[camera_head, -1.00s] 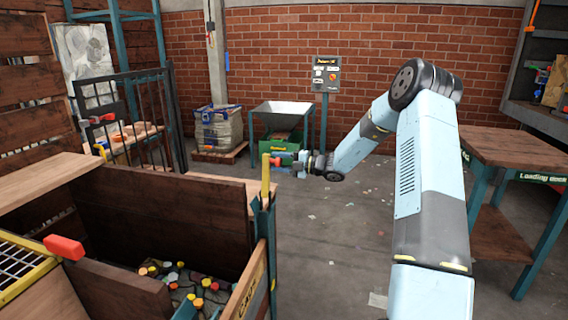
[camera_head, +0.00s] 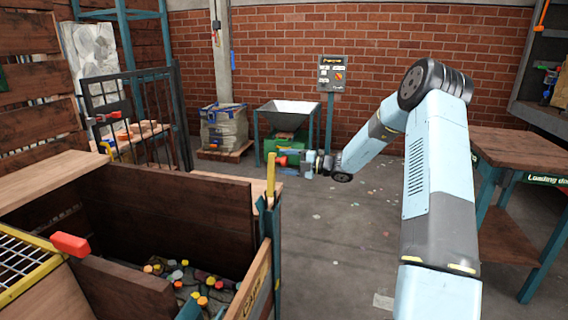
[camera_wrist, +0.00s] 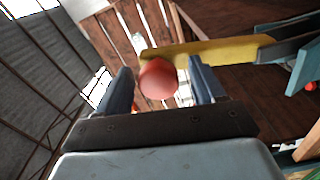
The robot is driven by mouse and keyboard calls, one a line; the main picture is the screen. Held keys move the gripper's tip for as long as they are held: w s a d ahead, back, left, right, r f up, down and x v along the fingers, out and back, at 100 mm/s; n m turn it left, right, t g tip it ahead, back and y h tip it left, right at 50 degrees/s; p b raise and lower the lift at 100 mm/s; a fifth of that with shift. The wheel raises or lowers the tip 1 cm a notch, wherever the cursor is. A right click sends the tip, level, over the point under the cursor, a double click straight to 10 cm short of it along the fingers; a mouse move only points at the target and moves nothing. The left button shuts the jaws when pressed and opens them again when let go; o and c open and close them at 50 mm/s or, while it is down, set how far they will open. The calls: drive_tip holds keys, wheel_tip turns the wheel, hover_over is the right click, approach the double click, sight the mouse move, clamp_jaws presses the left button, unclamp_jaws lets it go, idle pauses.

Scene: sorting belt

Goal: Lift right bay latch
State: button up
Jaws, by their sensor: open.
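The yellow latch bar (camera_head: 270,175) stands upright on the teal corner post of the wooden bay (camera_head: 165,215). Its red knob (camera_head: 281,161) sticks out to the right near its top. My gripper (camera_head: 300,162) is just right of the knob, pointing at it. In the wrist view the round red knob (camera_wrist: 157,79) lies between the two open fingers of my gripper (camera_wrist: 160,84), with the yellow bar (camera_wrist: 215,51) behind it. The fingers stand apart on both sides of the knob; I cannot tell whether either touches it.
The bay's floor holds several coloured caps (camera_head: 185,275). Another red handle (camera_head: 70,245) is at the lower left beside a yellow-framed grid (camera_head: 25,265). A wooden bench (camera_head: 515,150) stands on the right. A hopper (camera_head: 287,112) and control panel (camera_head: 333,74) stand at the back. Open floor lies between.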

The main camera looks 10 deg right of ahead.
drive_tip(key=v, duration=1.3)
drive_tip(key=s+a+r+n+g+h, duration=0.4)
drive_tip(key=s+a+r+n, duration=0.15)
drive_tip(key=s+n, duration=0.45)
drive_tip(key=s+a+r+n+g+h, duration=0.35)
drive_tip(key=s+a+n, duration=0.35)
drive_tip(key=s+n, duration=0.25)
drive_tip(key=s+d+r+n+t+h, duration=0.1)
drive_tip(key=s+r+n+h, duration=0.1)
drive_tip(key=s+n, duration=0.6)
drive_tip(key=s+d+r+n+t+h, duration=0.2)
drive_tip(key=s+r+n+h, duration=0.1)
drive_tip(key=s+n, duration=0.5)
drive_tip(key=s+d+r+n+t+h, duration=0.2)
drive_tip(key=s+r+n+h, duration=0.1)
drive_tip(key=s+n, duration=0.5)
drive_tip(key=shift+s, duration=0.5)
